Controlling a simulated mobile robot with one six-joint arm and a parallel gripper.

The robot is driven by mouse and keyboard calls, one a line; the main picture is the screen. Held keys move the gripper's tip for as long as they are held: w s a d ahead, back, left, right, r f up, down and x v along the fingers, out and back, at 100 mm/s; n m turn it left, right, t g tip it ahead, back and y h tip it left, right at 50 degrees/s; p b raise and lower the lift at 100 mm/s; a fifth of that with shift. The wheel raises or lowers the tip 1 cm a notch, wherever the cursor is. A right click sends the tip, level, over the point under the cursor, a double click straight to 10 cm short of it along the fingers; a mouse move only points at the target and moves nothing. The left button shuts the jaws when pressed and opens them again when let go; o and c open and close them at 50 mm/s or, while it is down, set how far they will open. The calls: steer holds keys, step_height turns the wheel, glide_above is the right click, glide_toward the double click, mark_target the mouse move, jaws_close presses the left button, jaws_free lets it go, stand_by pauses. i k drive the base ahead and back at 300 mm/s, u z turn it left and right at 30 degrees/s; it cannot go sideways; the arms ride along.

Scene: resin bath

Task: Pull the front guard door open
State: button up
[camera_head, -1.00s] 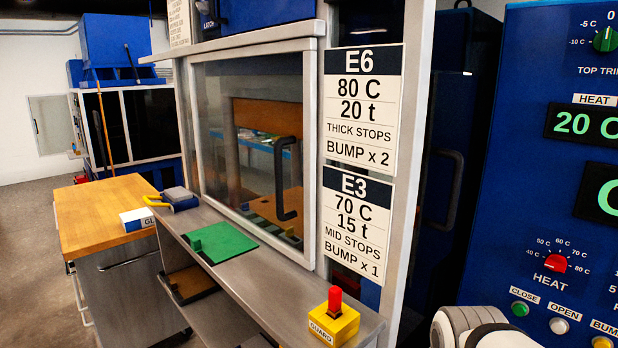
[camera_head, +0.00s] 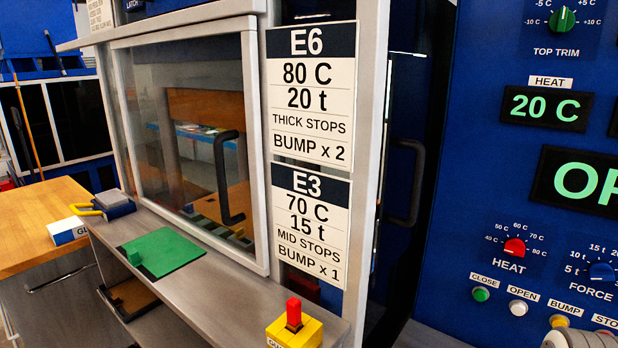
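The front guard door (camera_head: 189,130) is a clear panel in a light metal frame, left of the E6 and E3 signs. It looks shut, and machine parts show dimly through it. Its black upright bow handle (camera_head: 228,178) is near the panel's right side. My gripper is not in view. A pale rounded part, probably of my arm, shows at the bottom right edge, well to the right of the handle.
A grey shelf (camera_head: 210,290) runs below the door. It bears a green plate (camera_head: 160,252) and a yellow box with a red knob (camera_head: 294,314). A wooden-topped cabinet (camera_head: 35,215) stands left. A blue control panel (camera_head: 480,165) fills the right.

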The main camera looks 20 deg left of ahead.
mark_target(246, 24)
steer(key=z, duration=0.1)
steer(key=k, duration=1.4)
steer(key=u, duration=0.8)
steer(key=i, duration=0.95)
steer(key=z, duration=0.05)
